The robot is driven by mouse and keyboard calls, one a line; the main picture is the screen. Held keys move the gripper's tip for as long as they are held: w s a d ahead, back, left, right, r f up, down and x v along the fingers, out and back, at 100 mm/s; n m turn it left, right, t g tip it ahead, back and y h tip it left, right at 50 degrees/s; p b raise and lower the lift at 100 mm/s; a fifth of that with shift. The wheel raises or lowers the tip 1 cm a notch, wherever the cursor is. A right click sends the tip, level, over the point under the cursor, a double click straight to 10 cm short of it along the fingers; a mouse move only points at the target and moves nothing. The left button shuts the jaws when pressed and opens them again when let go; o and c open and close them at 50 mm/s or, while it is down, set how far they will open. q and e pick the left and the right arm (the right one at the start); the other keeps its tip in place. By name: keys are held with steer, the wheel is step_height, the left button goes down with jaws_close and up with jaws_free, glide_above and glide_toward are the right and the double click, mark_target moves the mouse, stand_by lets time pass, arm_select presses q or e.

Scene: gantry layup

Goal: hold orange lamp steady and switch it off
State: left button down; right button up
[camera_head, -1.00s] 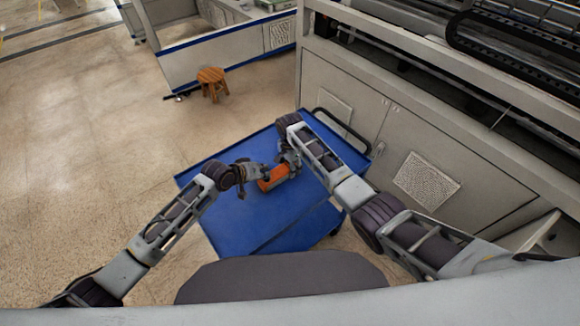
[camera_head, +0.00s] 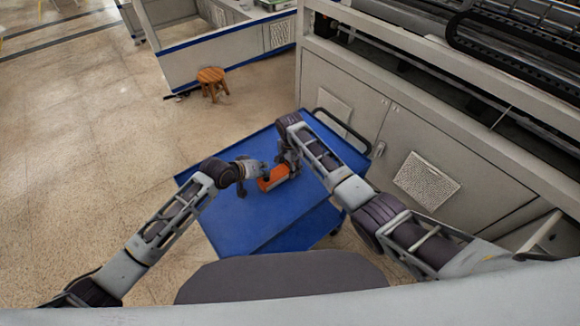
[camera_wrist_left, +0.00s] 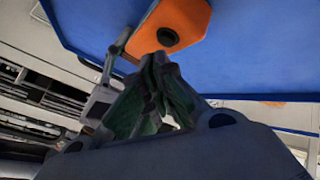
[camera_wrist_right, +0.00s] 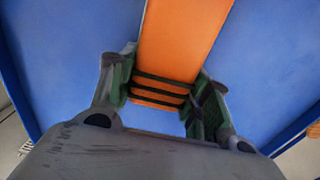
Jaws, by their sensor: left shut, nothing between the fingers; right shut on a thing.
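The orange lamp (camera_head: 272,179) lies on the blue cart top (camera_head: 262,220). In the left wrist view the lamp's orange end (camera_wrist_left: 185,22) shows a round dark button (camera_wrist_left: 168,37). My left gripper (camera_wrist_left: 155,62) is shut and empty, its fingertips just by the button; whether they touch it I cannot tell. In the head view my left gripper (camera_head: 260,170) is at the lamp's left end. In the right wrist view my right gripper (camera_wrist_right: 165,88) is shut on the lamp's orange body (camera_wrist_right: 182,40), with a finger on each side near its dark stripes.
The cart has a black handle (camera_head: 342,129) at its far right, beside a grey machine cabinet (camera_head: 425,165). A wooden stool (camera_head: 212,80) stands on the floor farther back. The front of the cart top is clear.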

arm_select(q)
steer(key=shift+r, duration=2.95)
arm_select(e)
steer(key=o, duration=1.2)
steer(key=shift+o, duration=0.2)
steer(key=shift+r, duration=0.15)
step_height(320, 180, up, 12)
arm_select(q)
steer(key=shift+s+a, duration=0.1)
arm_select(e)
steer(key=shift+s+a+f, duration=0.1)
steer(key=shift+f, duration=0.15)
